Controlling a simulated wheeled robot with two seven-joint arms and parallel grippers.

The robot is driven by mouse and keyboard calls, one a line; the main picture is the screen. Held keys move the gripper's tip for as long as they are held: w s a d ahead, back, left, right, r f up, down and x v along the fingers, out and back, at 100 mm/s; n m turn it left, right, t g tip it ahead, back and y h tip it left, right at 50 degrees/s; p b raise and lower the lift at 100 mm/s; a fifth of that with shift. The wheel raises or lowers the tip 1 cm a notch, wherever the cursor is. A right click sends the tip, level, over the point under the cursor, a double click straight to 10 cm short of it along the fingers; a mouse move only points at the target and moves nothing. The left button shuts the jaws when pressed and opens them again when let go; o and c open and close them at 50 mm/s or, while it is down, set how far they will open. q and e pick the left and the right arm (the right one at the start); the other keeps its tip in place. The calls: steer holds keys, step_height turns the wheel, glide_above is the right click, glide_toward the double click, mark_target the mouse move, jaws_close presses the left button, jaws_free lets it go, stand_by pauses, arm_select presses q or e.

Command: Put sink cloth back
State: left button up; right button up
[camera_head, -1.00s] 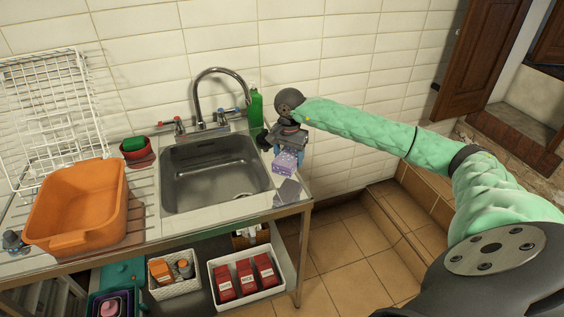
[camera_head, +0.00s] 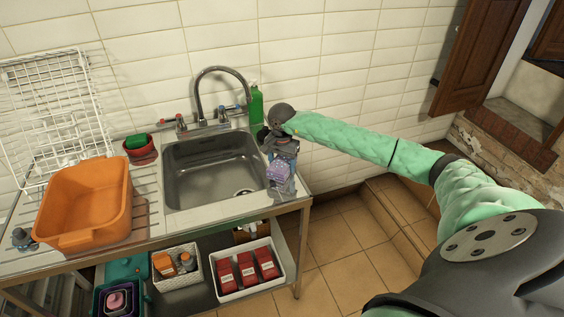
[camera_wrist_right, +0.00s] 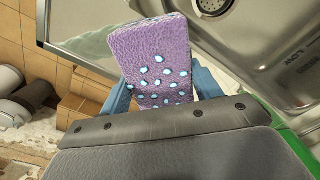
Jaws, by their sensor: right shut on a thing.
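The sink cloth (camera_head: 279,171) is a purple block-like cloth with pale blue spots. In the right wrist view the cloth (camera_wrist_right: 153,62) sits between the two blue fingers. My right gripper (camera_head: 281,166) is shut on it at the right rim of the sink (camera_head: 214,168). The gripper points down over the counter's right end, and I cannot tell whether the cloth touches the counter. The sink's drain also shows in the right wrist view (camera_wrist_right: 213,7). My left gripper is not in view.
A green bottle (camera_head: 257,107) stands behind the gripper, near the tap (camera_head: 200,95). A red bowl (camera_head: 141,151) with a green sponge and an orange tub (camera_head: 84,207) stand left of the sink. White baskets (camera_head: 243,290) sit on the shelf below. The sink is empty.

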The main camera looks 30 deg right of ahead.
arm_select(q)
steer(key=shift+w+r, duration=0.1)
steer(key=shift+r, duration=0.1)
arm_select(e)
steer(key=shift+f, duration=0.1)
steer(key=o, duration=0.8)
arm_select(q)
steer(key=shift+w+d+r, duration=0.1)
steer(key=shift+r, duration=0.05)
arm_select(e)
steer(key=shift+o, duration=0.4)
